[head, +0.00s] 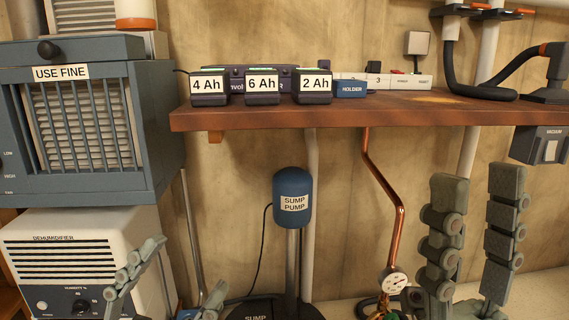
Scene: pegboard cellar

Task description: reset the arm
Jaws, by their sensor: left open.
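My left gripper (189,262) is low at the left, in front of the dehumidifier and near the floor. Its two grey jointed fingers point up and stand well apart, with nothing between them. My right gripper (479,172) is at the lower right, below the shelf and closer to the camera. Its two thick segmented fingers point up, with a clear gap and nothing between them. The bases of both grippers are cut off by the bottom edge of the picture.
A wooden shelf (400,109) bears battery packs labelled 4 Ah (208,88), 6 Ah (262,88) and 2 Ah (314,86). Below stand a blue sump pump (292,185) and a copper pipe (385,180) with a gauge (394,282). A heater (150,140) sits on the dehumidifier (30,228).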

